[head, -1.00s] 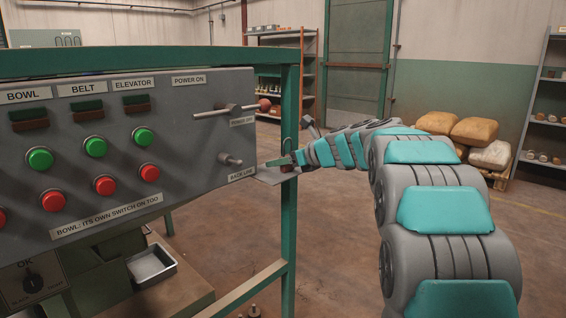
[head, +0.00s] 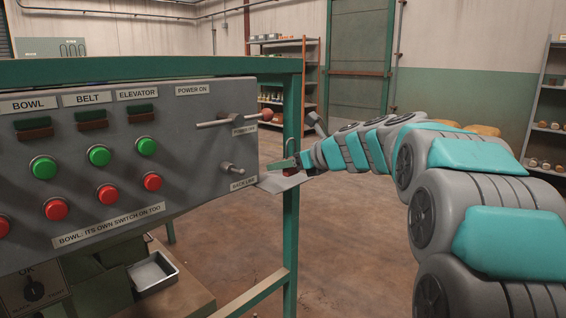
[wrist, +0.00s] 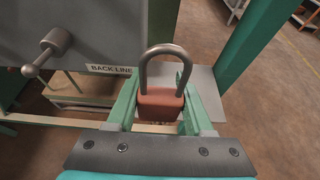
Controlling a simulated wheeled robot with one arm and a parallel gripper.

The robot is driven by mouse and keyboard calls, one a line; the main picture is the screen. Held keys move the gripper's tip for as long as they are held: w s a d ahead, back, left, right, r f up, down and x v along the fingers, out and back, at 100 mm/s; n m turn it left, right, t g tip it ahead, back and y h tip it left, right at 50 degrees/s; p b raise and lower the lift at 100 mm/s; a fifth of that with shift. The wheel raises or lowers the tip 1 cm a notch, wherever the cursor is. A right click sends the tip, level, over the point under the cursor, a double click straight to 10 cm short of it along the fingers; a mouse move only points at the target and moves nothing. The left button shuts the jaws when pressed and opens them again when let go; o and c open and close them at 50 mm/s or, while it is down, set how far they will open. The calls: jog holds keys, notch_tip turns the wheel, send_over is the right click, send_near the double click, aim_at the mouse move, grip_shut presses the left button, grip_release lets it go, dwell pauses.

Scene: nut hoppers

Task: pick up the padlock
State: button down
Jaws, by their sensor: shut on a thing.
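The padlock (wrist: 160,103) has a red-brown body and a grey shackle standing up, in the middle of the wrist view. My gripper (wrist: 157,88) has its two green fingers on either side of the padlock's body and is shut on it. I cannot tell whether the padlock touches the plate.
The grey control panel (head: 203,152), with buttons and a lever switch (head: 228,119), stands close on the left. A green frame post (head: 291,230) rises beside my gripper. A small metal tray (head: 153,272) sits below the panel. The floor to the right is open.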

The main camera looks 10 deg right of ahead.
jog(key=s, duration=0.3)
jog(key=s+a, duration=0.1)
jog(key=s, duration=0.2)
jog(key=s+r, duration=0.1)
jog(key=s, duration=0.2)
jog(key=shift+s+a, duration=0.2)
jog(key=shift+a, duration=0.15)
